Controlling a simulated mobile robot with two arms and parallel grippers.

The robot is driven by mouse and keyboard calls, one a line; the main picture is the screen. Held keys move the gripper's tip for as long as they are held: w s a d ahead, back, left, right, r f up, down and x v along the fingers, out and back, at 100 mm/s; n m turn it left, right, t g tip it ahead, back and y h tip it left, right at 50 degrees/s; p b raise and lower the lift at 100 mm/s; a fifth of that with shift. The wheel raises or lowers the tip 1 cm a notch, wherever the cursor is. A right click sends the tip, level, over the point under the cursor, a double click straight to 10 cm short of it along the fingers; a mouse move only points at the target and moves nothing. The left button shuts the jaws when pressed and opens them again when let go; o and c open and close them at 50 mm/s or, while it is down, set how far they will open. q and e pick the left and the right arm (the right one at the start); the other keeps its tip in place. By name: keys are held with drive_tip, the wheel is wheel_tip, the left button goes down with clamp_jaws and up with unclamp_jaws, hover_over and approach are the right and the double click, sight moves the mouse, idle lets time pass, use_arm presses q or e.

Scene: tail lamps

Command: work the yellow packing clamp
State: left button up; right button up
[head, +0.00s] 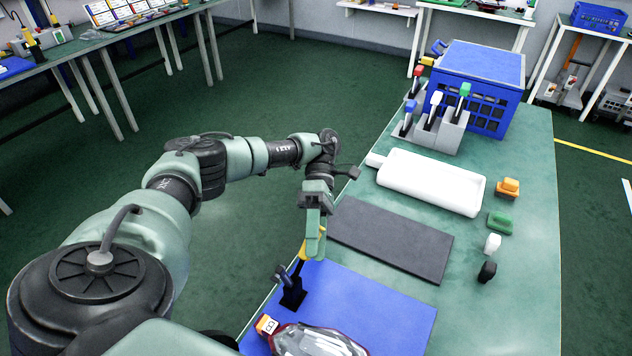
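The yellow packing clamp (302,252) stands on a black base (293,293) at the left edge of the blue mat (370,308). Its yellow handle is raised and leans up to the right. My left gripper (314,243) points down at the upper end of the handle. Its fingers overlap the handle in the picture, and yellow shows on both sides of them. The near finger hides the far one, so I cannot tell whether they are closed on it. A clear tail lamp with a red rim (318,342) lies below the clamp, cut by the frame's bottom edge. My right gripper is out of view.
On the green table, a dark grey pad (390,238) lies beyond the blue mat, then a white tray (430,182). Small orange (508,187), green (500,222), white (492,243) and black (487,271) pieces line the right. A lever stand (437,130) and blue crate (484,75) stand farther back.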

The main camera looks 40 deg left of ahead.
use_arm(q)
wheel_tip(320, 180, up, 20)
drive_tip(key=p, duration=0.5)
idle(0.3)
